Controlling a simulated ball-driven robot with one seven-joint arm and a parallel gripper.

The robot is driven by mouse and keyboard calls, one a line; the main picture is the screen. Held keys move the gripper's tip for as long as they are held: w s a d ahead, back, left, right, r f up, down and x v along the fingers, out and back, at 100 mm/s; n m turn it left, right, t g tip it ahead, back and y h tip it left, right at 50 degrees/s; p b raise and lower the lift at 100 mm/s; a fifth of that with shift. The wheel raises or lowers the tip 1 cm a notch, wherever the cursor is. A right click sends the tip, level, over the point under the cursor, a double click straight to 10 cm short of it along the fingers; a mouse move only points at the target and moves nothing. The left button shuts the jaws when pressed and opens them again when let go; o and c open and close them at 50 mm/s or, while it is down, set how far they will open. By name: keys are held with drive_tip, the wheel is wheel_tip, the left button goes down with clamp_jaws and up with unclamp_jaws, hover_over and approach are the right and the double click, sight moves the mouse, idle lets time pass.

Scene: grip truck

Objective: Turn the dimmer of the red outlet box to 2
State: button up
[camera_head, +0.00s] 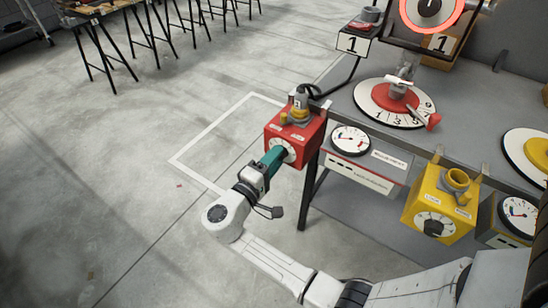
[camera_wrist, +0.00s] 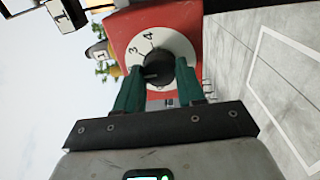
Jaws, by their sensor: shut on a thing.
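The red outlet box (camera_head: 312,129) hangs at the left front corner of the grey bench. Its white round dial (camera_head: 285,150) faces my arm. In the wrist view the red box (camera_wrist: 122,40) fills the top middle, and its white dial (camera_wrist: 183,46) shows a 3 and a 4; other marks are hidden. The black dimmer knob (camera_wrist: 157,68) sits at the dial's centre.
A grey plug with a yellow part (camera_head: 299,108) stands on top of the red box. A gauge panel (camera_head: 350,140) is just right of it. A yellow outlet box (camera_head: 441,204) hangs further right. A red rotary switch (camera_head: 398,98) is on the bench (camera_head: 340,95).

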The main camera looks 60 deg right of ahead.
drive_tip(key=shift+w, duration=0.1)
drive_tip(key=o, duration=1)
drive_tip(key=shift+o, duration=0.2)
drive_tip(key=a, duration=1)
drive_tip(key=shift+s+a+f+b, duration=0.2)
drive_tip(key=shift+a+f+b, duration=0.1)
drive_tip(key=shift+a+b, duration=0.15)
drive_tip(key=s+d+f+g+y+p, duration=0.1)
drive_tip(key=s+d+f+y+p, duration=0.1)
drive_tip(key=s+y, duration=0.15)
drive_tip(key=s+d+f+m+y+p, duration=0.1)
drive_tip(key=s+y+p, duration=0.15)
drive_tip(key=s, duration=0.25)
drive_tip(key=s+d+f+g+y+p, duration=0.1)
drive_tip(key=s+d+f+y, duration=0.1)
drive_tip(key=s+y, duration=0.15)
drive_tip(key=s+a+r+t+y+p, duration=0.2)
drive_tip(key=s+a+r+y+p, duration=0.2)
drive_tip(key=s+a+y, duration=0.3)
drive_tip(key=shift+s+t+y, duration=0.3)
drive_tip(key=shift+s+y, duration=0.1)
drive_tip(key=shift+y, duration=0.55)
